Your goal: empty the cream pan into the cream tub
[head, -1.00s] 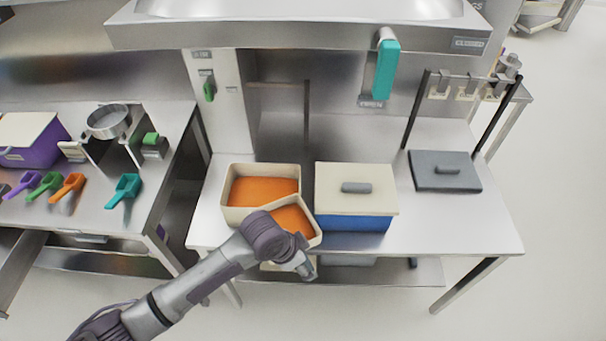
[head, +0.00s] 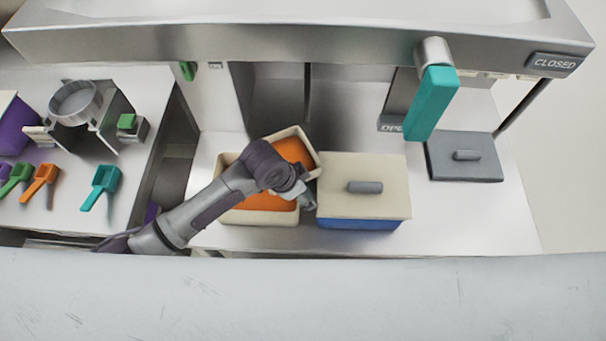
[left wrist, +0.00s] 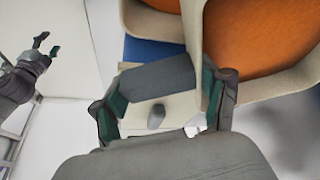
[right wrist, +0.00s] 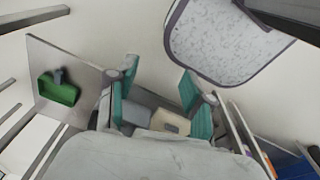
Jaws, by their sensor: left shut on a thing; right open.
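The cream pan (head: 312,146), with orange contents, is held over the back right of the cream tub (head: 232,216). It looks turned or tilted against the tub; how far is unclear. Orange contents also show inside the tub. My left gripper (head: 307,200) is shut at the pan's near side, partly hidden by its wrist. In the left wrist view its fingers (left wrist: 163,100) have a grey bar and cream walls between and beside them. My right gripper (right wrist: 160,98) is open and empty, outside the head view; it also shows in the left wrist view (left wrist: 45,45).
A blue tub (head: 350,223) with a cream lid (head: 350,170) stands close to the right. A grey lid (head: 465,165) lies farther right. A teal handle (head: 432,105) hangs above the bench. Scoops (head: 102,187) lie on the left table.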

